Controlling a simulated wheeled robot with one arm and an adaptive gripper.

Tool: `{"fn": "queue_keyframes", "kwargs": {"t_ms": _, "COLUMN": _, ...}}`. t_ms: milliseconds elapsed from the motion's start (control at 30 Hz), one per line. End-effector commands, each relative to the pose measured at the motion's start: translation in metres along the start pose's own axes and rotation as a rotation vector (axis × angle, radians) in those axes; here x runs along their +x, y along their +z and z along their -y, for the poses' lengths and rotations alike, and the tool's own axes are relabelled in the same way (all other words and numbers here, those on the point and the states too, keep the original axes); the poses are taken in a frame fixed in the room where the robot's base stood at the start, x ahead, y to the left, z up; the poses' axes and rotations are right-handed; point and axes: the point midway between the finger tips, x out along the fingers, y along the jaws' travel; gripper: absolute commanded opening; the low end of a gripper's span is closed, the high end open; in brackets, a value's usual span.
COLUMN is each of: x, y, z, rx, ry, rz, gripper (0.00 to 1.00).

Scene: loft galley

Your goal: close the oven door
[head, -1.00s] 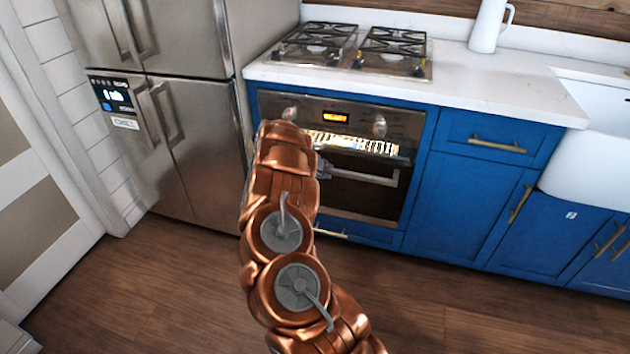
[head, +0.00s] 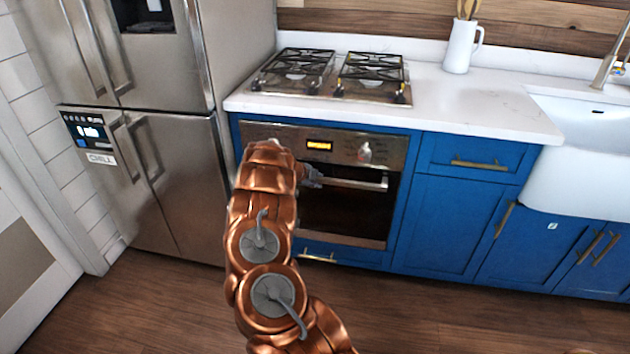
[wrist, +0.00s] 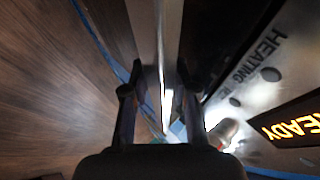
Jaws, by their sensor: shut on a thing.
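The oven door (head: 345,215) is a dark glass panel with a steel frame, set in the blue cabinet front under the cooktop. In the head view it looks upright and flush with the control panel (head: 335,145), with no gap visible at its top edge. Its steel handle (head: 358,184) runs across the top. My gripper (head: 312,177) is at the left part of the handle, partly hidden by my copper arm. In the wrist view my gripper (wrist: 157,112) has its two fingers on either side of the handle bar (wrist: 168,50), shut on it.
A steel fridge (head: 165,170) stands close on the left. A gas cooktop (head: 335,75) sits on the white counter above, with a white pitcher (head: 460,47) holding utensils and a white sink (head: 580,150) to the right. Wooden floor (head: 440,320) in front is clear.

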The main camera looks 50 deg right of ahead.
Motion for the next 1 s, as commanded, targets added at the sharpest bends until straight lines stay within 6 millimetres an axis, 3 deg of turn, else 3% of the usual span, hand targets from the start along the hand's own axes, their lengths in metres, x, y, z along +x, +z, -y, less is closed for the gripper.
{"fn": "queue_keyframes", "kwargs": {"t_ms": 67, "x": -0.0040, "y": 0.0033, "z": 0.0112, "rx": 0.000, "ry": -0.021, "rz": 0.013, "gripper": 0.00}}
{"fn": "queue_keyframes", "kwargs": {"t_ms": 100, "x": -0.0039, "y": 0.0029, "z": 0.0116, "rx": 0.001, "ry": -0.021, "rz": 0.013, "gripper": 0.31}}
{"fn": "queue_keyframes", "kwargs": {"t_ms": 200, "x": -0.0036, "y": 0.0023, "z": 0.0110, "rx": 0.002, "ry": -0.019, "rz": 0.011, "gripper": 0.41}}
{"fn": "queue_keyframes", "kwargs": {"t_ms": 1000, "x": -0.0045, "y": 0.0008, "z": 0.0051, "rx": 0.002, "ry": -0.008, "rz": 0.004, "gripper": 0.42}}
